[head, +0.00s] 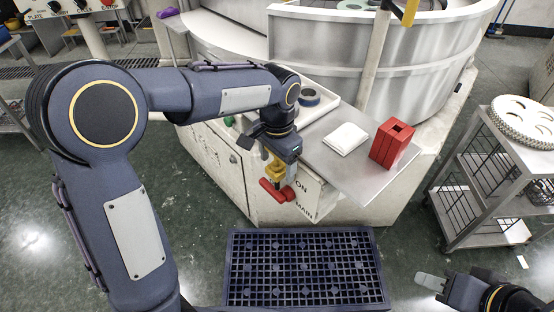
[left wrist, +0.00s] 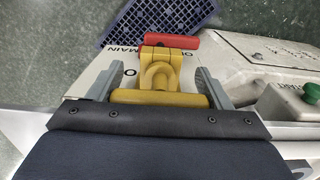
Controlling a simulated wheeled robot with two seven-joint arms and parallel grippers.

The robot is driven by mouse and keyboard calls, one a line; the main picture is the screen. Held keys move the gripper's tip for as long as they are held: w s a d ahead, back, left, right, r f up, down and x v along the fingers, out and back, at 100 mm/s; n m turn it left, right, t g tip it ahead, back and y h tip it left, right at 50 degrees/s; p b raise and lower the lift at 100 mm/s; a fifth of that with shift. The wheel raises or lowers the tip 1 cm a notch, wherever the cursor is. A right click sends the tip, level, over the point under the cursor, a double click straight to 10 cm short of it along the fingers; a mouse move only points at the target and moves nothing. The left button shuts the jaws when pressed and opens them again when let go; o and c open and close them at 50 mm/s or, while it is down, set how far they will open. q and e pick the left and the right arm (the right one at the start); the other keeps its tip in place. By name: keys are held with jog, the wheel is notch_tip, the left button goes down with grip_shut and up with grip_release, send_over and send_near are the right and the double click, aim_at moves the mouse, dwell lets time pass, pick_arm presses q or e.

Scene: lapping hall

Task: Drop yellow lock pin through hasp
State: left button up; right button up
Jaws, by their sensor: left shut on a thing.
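My left gripper (head: 270,160) is at the front of the machine cabinet, pointing down. It is shut on the yellow lock pin (left wrist: 158,98), whose crossbar spans the two grey fingers in the left wrist view. A yellow part with a rounded loop (left wrist: 160,70) lies just beyond the crossbar; it seems to belong to the pin or the hasp, and I cannot tell where one ends. A red handle (head: 278,190) sits next to it, also seen in the left wrist view (left wrist: 172,41). Whether the pin's shank is in the hasp is hidden. My right gripper (head: 432,282) is low at the right.
A steel shelf (head: 365,182) carries a white pad (head: 346,138) and a red block with a square hole (head: 394,144). A dark grid mat (head: 305,298) lies on the floor. A metal cart (head: 462,218) stands at the right. A green button (left wrist: 312,93) is near the gripper.

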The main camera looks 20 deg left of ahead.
pick_arm(q)
jog(key=shift+f, duration=0.2)
jog(key=o, duration=1.1)
jog(key=shift+o, duration=0.2)
jog(key=shift+r, duration=0.1)
notch_tip(320, 180, up, 8)
jog(key=shift+f, duration=0.25)
jog(key=shift+r, duration=0.15)
